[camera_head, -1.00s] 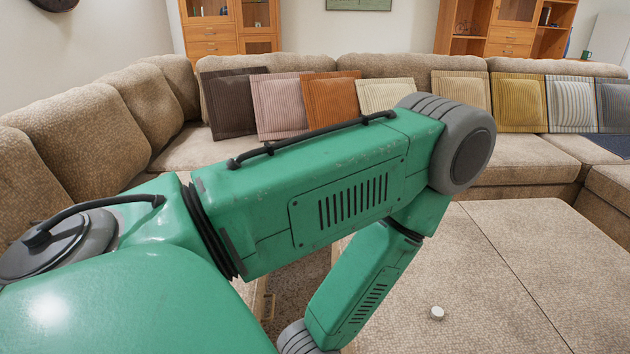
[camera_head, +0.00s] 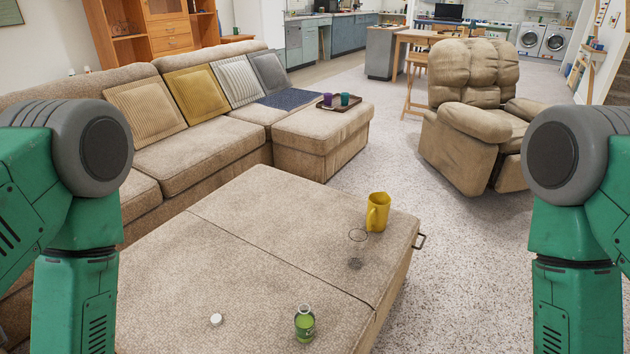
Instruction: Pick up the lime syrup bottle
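A small bottle with green contents and a green label (camera_head: 305,323), which looks like the lime syrup bottle, stands upright on the beige ottoman table (camera_head: 215,255) near the bottom of the view. Its top looks clear and uncapped. My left arm shows at the left edge and my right arm at the right edge. Both forearms run down out of the picture, so neither gripper is in view.
A small white round cap-like thing (camera_head: 216,320) lies left of the bottle. A sofa (camera_head: 205,148) borders the left; a recliner (camera_head: 470,135) stands at the back right.

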